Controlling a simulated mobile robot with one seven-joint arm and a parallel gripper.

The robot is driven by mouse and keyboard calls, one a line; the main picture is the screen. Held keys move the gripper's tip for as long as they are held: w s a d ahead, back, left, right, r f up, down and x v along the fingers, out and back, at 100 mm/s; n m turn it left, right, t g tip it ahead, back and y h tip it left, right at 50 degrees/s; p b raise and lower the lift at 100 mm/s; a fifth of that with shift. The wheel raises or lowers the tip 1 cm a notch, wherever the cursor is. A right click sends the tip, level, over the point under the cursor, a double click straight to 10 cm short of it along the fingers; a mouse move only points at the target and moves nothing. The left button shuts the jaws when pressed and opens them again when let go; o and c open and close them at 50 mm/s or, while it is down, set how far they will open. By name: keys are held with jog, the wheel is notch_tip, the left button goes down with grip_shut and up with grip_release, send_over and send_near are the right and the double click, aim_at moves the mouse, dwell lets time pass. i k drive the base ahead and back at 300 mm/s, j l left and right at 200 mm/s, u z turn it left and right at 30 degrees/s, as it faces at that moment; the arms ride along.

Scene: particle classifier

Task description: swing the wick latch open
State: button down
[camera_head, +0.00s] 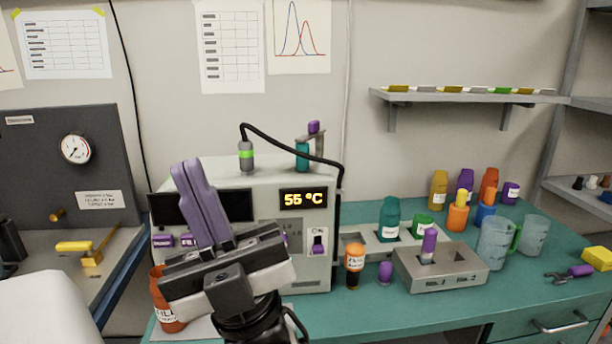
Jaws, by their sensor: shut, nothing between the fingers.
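My gripper (189,168) points upward in front of the grey-white machine (270,264). Its two purple fingers are together with nothing between them. It hides part of the machine's front, including the middle of the dark window (236,205). No part is labelled as the wick latch, so I cannot tell for sure which one it is. A small grey bracket with a purple knob (313,127) stands on the machine's top, beside a teal vial (302,157). My gripper is left of this bracket and apart from it in the picture.
A black cable (290,147) arches over the machine from a green-banded probe (246,155). An orange bottle (165,300) stands left of my wrist. A grey block (440,268), bottles and beakers (495,243) occupy the teal bench at right. The bench's front strip is mostly clear.

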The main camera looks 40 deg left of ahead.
aim_at(314, 129)
jog(key=j+u, duration=0.15)
jog(key=u, duration=0.25)
jog(key=k+j+u, duration=0.15)
jog(key=u, duration=0.25)
